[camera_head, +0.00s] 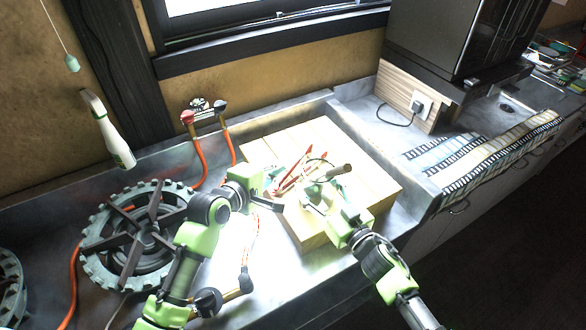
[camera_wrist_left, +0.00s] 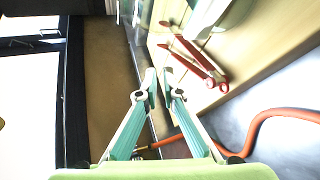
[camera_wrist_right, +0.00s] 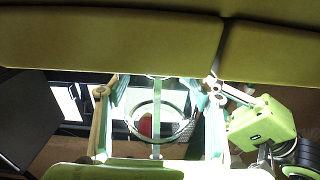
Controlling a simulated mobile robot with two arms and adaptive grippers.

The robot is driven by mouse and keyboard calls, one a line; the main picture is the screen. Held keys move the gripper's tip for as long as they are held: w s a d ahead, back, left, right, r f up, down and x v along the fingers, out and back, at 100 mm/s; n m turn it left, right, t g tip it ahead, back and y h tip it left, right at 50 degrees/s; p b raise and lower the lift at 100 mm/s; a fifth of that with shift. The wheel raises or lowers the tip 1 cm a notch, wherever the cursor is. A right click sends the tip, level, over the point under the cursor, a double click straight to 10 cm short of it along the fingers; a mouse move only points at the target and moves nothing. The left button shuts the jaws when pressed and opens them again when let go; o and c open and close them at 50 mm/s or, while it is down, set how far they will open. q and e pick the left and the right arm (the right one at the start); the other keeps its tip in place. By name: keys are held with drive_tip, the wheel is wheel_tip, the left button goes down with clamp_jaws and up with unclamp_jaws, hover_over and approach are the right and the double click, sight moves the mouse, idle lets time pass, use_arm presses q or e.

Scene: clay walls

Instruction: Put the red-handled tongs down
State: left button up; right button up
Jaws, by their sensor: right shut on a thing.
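The red-handled tongs (camera_head: 290,180) are over the pale wooden board (camera_head: 375,185), at my right gripper (camera_head: 318,190). In the left wrist view the two red handles (camera_wrist_left: 190,55) slant apart, with loops at their ends near the board's edge. My right gripper is shut on the tongs, though its fingers partly hide the grip. In the right wrist view a red part (camera_wrist_right: 146,126) shows between its fingers. I cannot tell whether the tongs touch the board. My left gripper (camera_head: 270,193) is beside the tongs on the left. Its fingertips (camera_wrist_left: 160,72) are close together with nothing between them.
A round burner (camera_head: 140,240) and orange hoses (camera_head: 197,158) are at left. A white bottle (camera_head: 115,145) is by the wall. A striped cloth (camera_head: 490,155) lies at right. The board's right part is bare.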

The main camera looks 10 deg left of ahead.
sight(291, 169)
use_arm(q)
drive_tip(key=n, duration=0.4)
drive_tip(key=s+f+n, duration=0.1)
drive_tip(key=n, duration=0.1)
drive_tip(key=shift+a, duration=0.4)
drive_tip(key=n, duration=0.2)
drive_tip(key=s+n, duration=0.1)
drive_tip(key=n, duration=0.1)
drive_tip(key=f+n, duration=0.1)
drive_tip(key=shift+s+a+n, duration=0.15)
drive_tip(key=shift+a+n, duration=0.25)
drive_tip(key=w+f+n, duration=0.1)
drive_tip(key=w+d+f+n, duration=0.1)
drive_tip(key=w+n, duration=0.1)
drive_tip(key=w+f+n, duration=0.1)
drive_tip(key=shift+w+d+f+n, duration=0.15)
drive_tip(key=shift+d+f+n, duration=0.2)
drive_tip(key=shift+d+n, duration=0.05)
drive_tip(key=shift+r+x, duration=0.2)
drive_tip(key=shift+x, duration=2.5)
drive_tip(key=shift+d, duration=0.1)
clamp_jaws()
